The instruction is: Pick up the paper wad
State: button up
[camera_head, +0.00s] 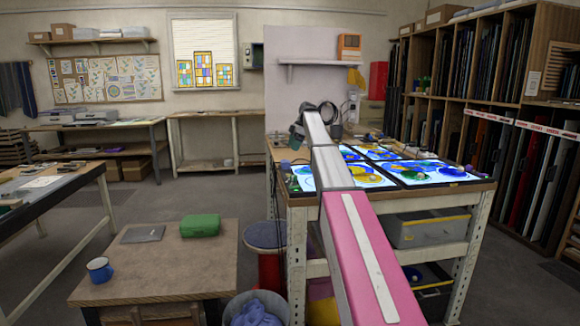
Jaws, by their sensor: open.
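I cannot pick out the paper wad for certain. The dark end of my arm, with my gripper (298,138), is over the bench's far left part. It is small there, and its fingers are hard to make out. No held object shows in it.
Lit panels with blue and yellow glass (362,178) cover much of the bench. A low table (150,262) at the front left bears a green case (200,225) and a blue mug (99,269). A stool (265,236) and a lined bin (255,310) stand beside the bench. Tall racks (500,110) line the right.

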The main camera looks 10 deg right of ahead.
aim_at(286, 161)
jog(key=x, duration=1)
jog(key=shift+w+a+r, duration=0.1)
jog(key=shift+w+a, duration=0.05)
jog(key=shift+a, duration=0.05)
jog(key=c, duration=1)
